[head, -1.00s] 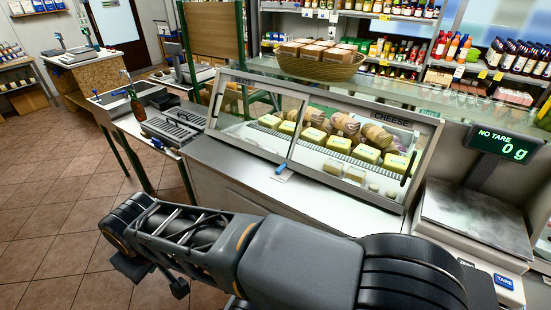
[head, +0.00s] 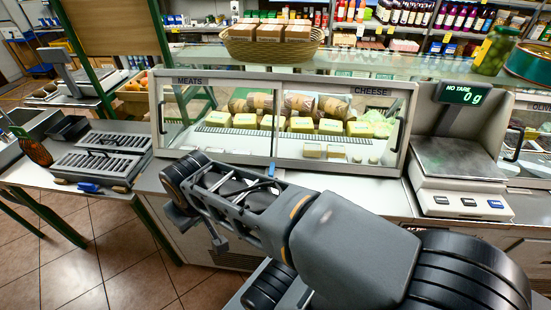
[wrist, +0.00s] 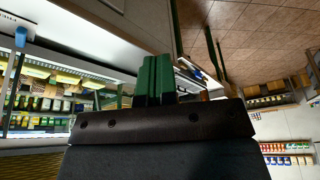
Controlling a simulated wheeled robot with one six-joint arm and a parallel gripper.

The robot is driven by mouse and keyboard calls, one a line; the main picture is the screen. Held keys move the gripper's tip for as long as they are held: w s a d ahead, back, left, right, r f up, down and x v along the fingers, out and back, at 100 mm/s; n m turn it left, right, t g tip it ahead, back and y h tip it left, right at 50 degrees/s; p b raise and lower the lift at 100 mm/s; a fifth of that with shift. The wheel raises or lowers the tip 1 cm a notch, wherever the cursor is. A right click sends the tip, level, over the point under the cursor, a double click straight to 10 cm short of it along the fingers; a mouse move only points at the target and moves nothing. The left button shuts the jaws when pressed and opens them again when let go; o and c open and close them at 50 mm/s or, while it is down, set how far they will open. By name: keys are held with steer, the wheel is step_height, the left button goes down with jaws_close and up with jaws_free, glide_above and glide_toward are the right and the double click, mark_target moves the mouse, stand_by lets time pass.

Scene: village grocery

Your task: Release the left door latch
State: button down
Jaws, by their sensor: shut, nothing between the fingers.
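The glass display case (head: 283,80) has a left door (head: 215,115) under the MEATS label and a right one under CHEESE. A small blue latch (head: 272,170) is at the bottom of the frame where the doors meet; my arm stands close below it in the picture. A blue piece, apparently this latch, also shows at the upper left of the wrist view (wrist: 20,37). Both doors look closed. My gripper (wrist: 155,62) shows its green fingers together and empty, apart from the blue piece. The fingers cannot be made out in the head view.
A scale (head: 460,165) stands right of the case. A ridged grill-like tray (head: 100,155) and a small blue-handled item (head: 89,187) are on the left counter. A wicker basket (head: 272,48) sits on the glass top. A narrow counter strip is clear before the case.

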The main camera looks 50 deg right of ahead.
steer(key=shift+w, duration=0.1)
steer(key=w+d+f+m+g+h+b, duration=0.3)
steer(key=w+d+m, duration=0.3)
steer(key=d, duration=0.7)
steer(key=w+d+f+m+g+h+b, duration=0.3)
steer(key=w+d+f+m+b, duration=0.3)
steer(key=d, duration=0.8)
steer(key=w+m+h, duration=0.1)
steer(key=w, duration=0.2)
steer(key=shift+w+f, duration=0.2)
steer(key=shift+w, duration=0.1)
